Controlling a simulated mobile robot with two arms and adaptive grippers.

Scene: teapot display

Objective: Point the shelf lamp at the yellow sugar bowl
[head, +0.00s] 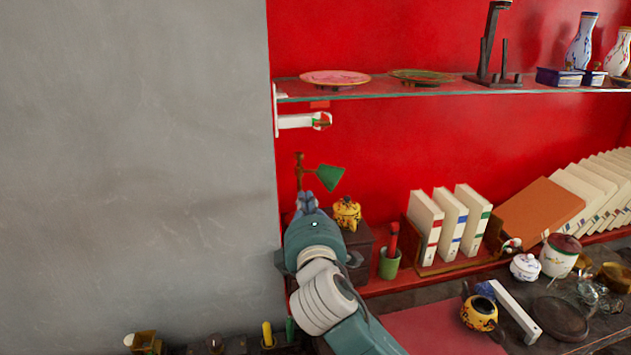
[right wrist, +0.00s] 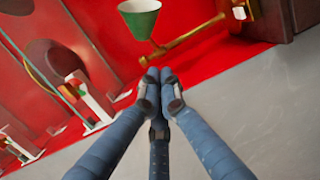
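The shelf lamp has a thin brass post (head: 299,167) and a green cone shade (head: 330,177) to the right of the post. The yellow sugar bowl (head: 347,212) sits on a dark box, below and slightly right of the shade. My right gripper (head: 306,198) is in front of the lamp's lower part and hides it. In the right wrist view its fingertips (right wrist: 161,76) are together beside one end of the brass post (right wrist: 185,43), with nothing visible between them. The shade (right wrist: 140,17) shows its pale inside, facing away from the fingers. My left gripper is not in view.
A glass shelf (head: 440,88) with plates and vases runs above the lamp. A white bracket (head: 300,121) juts out below it. A green cup (head: 389,264) and upright books (head: 440,225) stand right of the box. A grey wall (head: 130,170) fills the left.

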